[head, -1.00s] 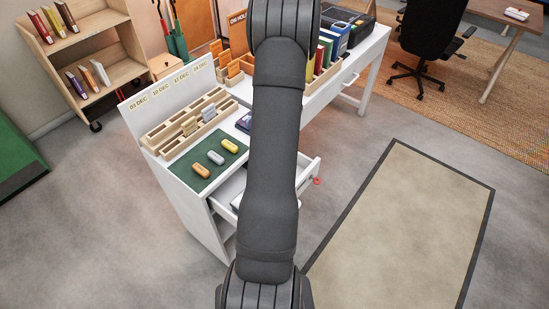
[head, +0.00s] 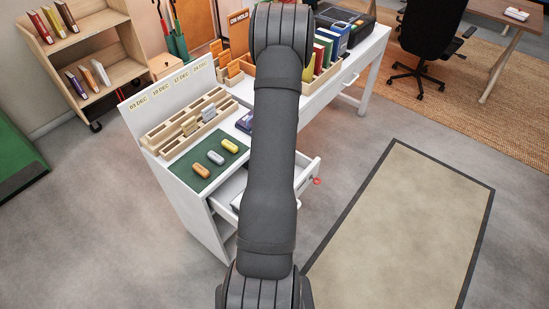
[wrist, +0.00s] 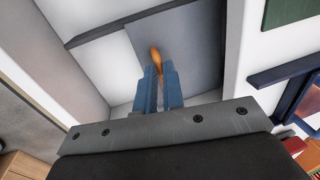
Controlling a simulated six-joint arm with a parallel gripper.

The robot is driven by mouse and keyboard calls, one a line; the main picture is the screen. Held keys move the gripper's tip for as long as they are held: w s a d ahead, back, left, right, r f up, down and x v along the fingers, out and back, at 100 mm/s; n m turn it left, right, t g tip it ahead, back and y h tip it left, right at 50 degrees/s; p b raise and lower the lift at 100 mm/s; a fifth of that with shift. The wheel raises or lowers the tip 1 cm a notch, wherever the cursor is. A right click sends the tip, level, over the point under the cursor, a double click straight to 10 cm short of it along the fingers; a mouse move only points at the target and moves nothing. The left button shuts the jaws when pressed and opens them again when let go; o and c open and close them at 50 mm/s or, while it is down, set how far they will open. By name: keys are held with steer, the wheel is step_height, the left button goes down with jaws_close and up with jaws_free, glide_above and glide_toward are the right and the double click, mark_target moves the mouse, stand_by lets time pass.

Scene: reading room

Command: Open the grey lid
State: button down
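In the wrist view, the grey lid (wrist: 196,45) is a flat grey panel inside the white drawer. An orange-brown handle (wrist: 156,56) stands on it. My gripper (wrist: 160,70) has blue fingers on either side of this handle. The handle fills the narrow gap between them, and its rounded end shows past the fingertips. The fingers look shut on it. In the head view, my arm hides the gripper and the lid, and only part of the open drawer (head: 308,176) shows.
The white desk (head: 180,205) carries a green mat (head: 190,176) with several small blocks and a wooden slotted rack (head: 160,135). In the wrist view, a dark blue frame-like object (wrist: 280,75) lies right of the drawer. A beige floor mat (head: 410,225) lies to the right.

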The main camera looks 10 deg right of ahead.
steer(key=shift+w+a, duration=1.45)
steer(key=c, duration=1.5)
jaws_free()
steer(key=shift+c, duration=0.2)
steer(key=shift+r, duration=0.1)
step_height(320, 180, up, 17)
steer(key=s+d, duration=0.2)
steer(key=shift+s+d, duration=0.2)
steer(key=shift+s, duration=0.05)
steer(key=f, duration=0.5)
steer(key=w+a+f, duration=0.1)
steer(key=f, duration=0.5)
steer(key=w+a+f, duration=0.1)
steer(key=f, duration=0.5)
steer(key=shift+w+a+f, duration=0.1)
steer(key=shift+w+a, duration=0.1)
